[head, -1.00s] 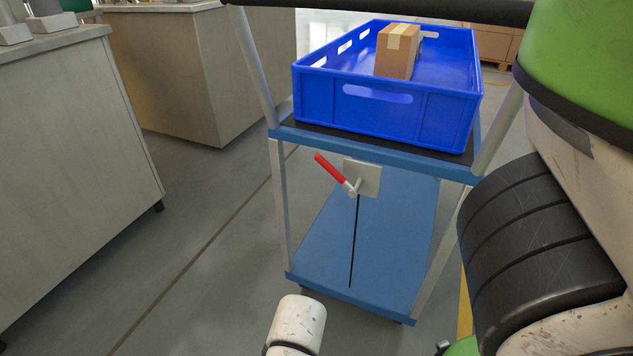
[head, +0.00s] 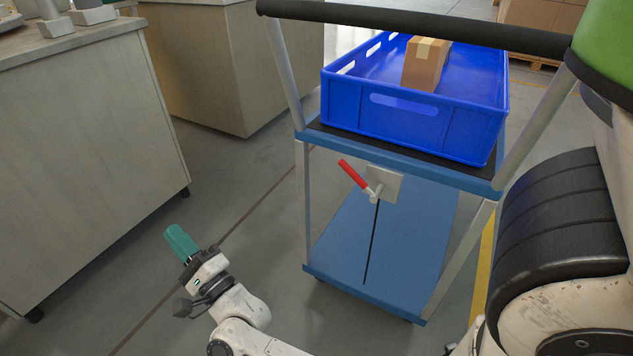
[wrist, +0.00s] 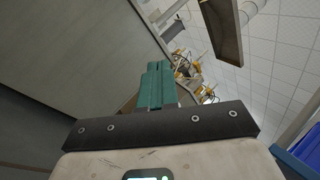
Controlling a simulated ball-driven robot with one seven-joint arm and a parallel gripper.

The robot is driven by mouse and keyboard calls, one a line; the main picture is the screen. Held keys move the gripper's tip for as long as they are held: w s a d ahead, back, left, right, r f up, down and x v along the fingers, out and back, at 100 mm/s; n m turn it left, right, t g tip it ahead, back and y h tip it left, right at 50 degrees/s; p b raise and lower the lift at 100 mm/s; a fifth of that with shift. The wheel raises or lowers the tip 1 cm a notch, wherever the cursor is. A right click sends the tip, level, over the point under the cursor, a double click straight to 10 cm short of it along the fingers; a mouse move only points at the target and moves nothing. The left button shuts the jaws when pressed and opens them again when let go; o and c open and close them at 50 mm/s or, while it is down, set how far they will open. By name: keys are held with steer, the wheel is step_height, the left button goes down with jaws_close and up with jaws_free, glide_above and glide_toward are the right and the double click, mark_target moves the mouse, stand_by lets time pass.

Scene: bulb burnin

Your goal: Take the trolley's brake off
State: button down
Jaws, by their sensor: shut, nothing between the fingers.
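The trolley (head: 330,272) is a blue two-deck cart with pale posts and a black push bar. Its brake lever (head: 353,174) has a red handle, tilted up to the left from a pivot on a pale plate (head: 385,184) under the top deck. A thin black rod (head: 372,242) runs down from the pivot. My gripper (head: 176,236), with teal fingers, is shut and empty, left of the trolley and clear of the lever. In the wrist view the teal fingers (wrist: 157,85) are together and point up toward the ceiling; the lever does not show there.
A blue crate (head: 345,107) holding a cardboard box (head: 424,64) stands on the trolley's top deck. A grey cabinet (head: 90,150) stands at the left, another (head: 225,70) behind it. Open floor lies between the near cabinet and the trolley.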

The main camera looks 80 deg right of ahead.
steer(key=s+d+r+m+g+h, duration=0.25)
steer(key=d+m+g+h, duration=0.25)
steer(key=m+h, duration=0.5)
steer(key=s+d+f+m+g+p, duration=0.1)
steer(key=s+m+g, duration=0.4)
steer(key=m+g, duration=0.5)
steer(key=s+d+f+m+g, duration=0.2)
steer(key=s+m+g, duration=0.4)
steer(key=m+g, duration=0.4)
steer(key=s+d+f+m+g+y+p, duration=0.1)
steer(key=s+f+m+g, duration=0.1)
steer(key=s+m+g, duration=0.4)
steer(key=m+g, duration=0.4)
steer(key=m, duration=0.1)
steer(key=shift+s+d+m+p, duration=0.15)
steer(key=shift+d+m+p, duration=0.15)
steer(key=shift+d, duration=0.1)
steer(key=s+a+r+p+x, duration=0.1)
steer(key=x, duration=1.1)
steer(key=shift+s+r+p, duration=0.25)
steer(key=shift+r+p, duration=0.1)
steer(key=shift+r, duration=0.15)
